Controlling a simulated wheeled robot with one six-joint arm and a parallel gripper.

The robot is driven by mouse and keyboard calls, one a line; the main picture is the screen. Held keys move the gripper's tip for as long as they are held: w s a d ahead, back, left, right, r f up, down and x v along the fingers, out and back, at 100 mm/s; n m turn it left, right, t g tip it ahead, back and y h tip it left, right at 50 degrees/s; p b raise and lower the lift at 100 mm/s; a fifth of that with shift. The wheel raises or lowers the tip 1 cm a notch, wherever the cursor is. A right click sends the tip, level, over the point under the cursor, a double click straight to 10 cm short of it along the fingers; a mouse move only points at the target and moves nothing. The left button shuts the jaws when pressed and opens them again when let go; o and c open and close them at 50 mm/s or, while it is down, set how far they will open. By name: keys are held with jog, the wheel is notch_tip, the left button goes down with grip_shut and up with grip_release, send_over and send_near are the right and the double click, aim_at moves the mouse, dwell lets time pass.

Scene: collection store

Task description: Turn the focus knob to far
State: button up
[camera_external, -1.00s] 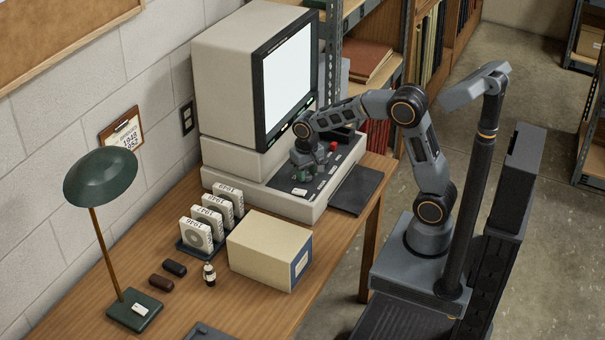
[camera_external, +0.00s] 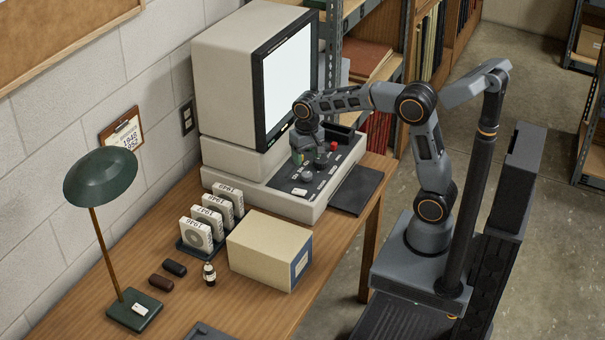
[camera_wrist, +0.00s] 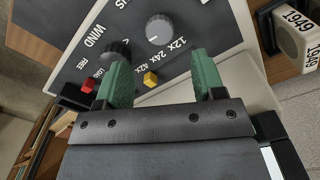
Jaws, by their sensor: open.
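The control panel (camera_external: 290,184) is on the front of the microfilm reader. In the wrist view a light grey round knob (camera_wrist: 160,28) with a pale pointer mark sits beside a cut-off label ending in "US"; I take it for the focus knob. Its far mark is not visible. My gripper (camera_wrist: 161,62) is open and empty, its green fingers above the panel. The grey knob is ahead of the fingertips, apart from them. In the external view my gripper (camera_external: 298,157) hangs over the panel's back part, with a grey knob (camera_external: 307,177) in front of it.
A dark knob (camera_wrist: 115,50) by "WIND" is close to the left finger. A red control (camera_wrist: 88,87) and a yellow one (camera_wrist: 150,79) are also close. The reader's screen (camera_external: 289,83) rises behind the panel.

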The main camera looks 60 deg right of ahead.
aim_at(307, 174)
notch_tip(307, 174, up, 7)
jog(key=shift+p, duration=0.3)
dwell(0.5)
